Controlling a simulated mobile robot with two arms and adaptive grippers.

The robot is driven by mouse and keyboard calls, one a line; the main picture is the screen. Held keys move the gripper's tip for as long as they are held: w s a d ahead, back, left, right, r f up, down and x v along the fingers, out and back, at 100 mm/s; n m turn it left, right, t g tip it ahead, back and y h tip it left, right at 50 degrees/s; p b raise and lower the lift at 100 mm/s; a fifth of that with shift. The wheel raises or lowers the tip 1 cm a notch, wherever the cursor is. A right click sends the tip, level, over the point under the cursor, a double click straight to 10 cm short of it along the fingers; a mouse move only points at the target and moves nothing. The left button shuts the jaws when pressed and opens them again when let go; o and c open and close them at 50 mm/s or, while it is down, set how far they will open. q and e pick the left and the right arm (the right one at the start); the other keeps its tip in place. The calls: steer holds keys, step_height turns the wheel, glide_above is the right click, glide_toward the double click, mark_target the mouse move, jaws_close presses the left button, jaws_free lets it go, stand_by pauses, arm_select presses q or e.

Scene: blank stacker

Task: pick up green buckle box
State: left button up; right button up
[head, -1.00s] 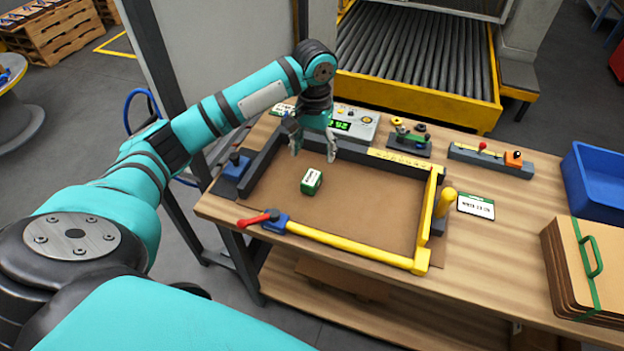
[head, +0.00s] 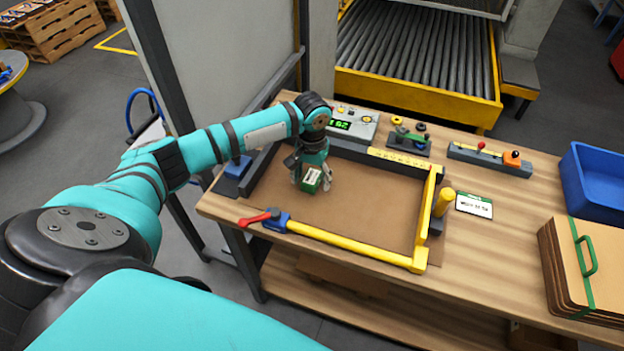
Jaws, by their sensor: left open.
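The green buckle box (head: 311,181) is a small green block with a white label on it. It rests on the brown board inside the frame on the wooden table (head: 480,262). My left gripper (head: 311,180) is open and low over the box, with a finger on its left and a finger on its right. The gripper's body hides the far part of the box. I cannot tell whether the fingers touch it. My right gripper is not in view.
A yellow bar (head: 350,246) with a red handle runs along the front of the frame, and dark walls border the back and left. A control box (head: 351,123) stands behind. A blue bin (head: 596,182) and stacked brown boards (head: 580,270) lie at right.

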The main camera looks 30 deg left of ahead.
arm_select(q)
steer(key=shift+c, duration=0.2)
steer(key=c, duration=1.3)
